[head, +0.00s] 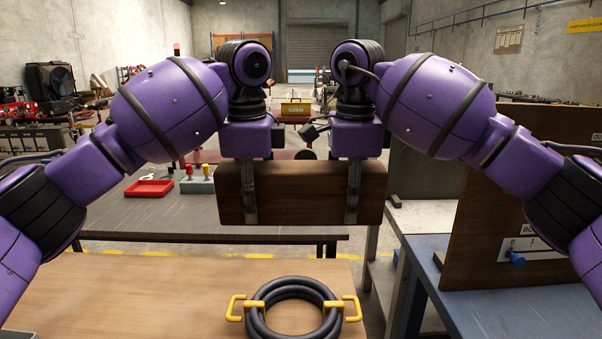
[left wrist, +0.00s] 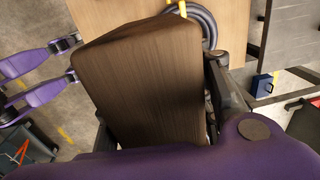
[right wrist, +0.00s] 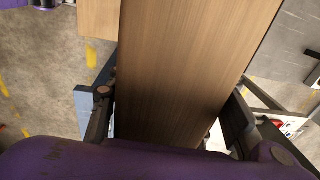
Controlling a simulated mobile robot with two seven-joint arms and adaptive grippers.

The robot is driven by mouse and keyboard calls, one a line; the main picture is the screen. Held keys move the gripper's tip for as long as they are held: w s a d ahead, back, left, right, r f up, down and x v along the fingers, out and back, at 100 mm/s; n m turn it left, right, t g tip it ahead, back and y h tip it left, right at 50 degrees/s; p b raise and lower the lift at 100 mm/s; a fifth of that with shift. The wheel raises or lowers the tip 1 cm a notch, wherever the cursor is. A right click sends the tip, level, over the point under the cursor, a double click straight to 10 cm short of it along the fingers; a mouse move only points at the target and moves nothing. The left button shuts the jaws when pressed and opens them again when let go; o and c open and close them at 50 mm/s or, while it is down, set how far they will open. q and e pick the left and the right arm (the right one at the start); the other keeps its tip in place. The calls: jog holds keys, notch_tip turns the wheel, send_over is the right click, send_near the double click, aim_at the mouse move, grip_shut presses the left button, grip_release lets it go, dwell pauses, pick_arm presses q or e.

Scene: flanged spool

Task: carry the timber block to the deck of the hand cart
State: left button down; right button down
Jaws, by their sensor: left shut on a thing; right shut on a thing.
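The timber block (head: 300,197) is a long dark brown block, held level in the air in front of me. My left gripper (head: 250,195) is shut on it left of its middle. My right gripper (head: 352,192) is shut on it near its right end. In the left wrist view the block (left wrist: 145,85) lies between the fingers, and in the right wrist view the block (right wrist: 185,75) does too. I cannot make out the hand cart or its deck for certain in any view.
A coiled black hose (head: 293,312) with yellow handles lies on the near wooden table (head: 130,285). Behind it a grey table (head: 130,215) carries a red tray (head: 149,188) and a box with knobs (head: 198,178). A blue bench (head: 480,310) with an upright brown panel (head: 490,225) stands at the right.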

pick_arm(q)
jog(key=shift+s+r, duration=0.1)
jog(key=shift+r, duration=0.1)
pick_arm(e)
jog(key=shift+s+r, duration=0.1)
jog(key=shift+r, duration=0.05)
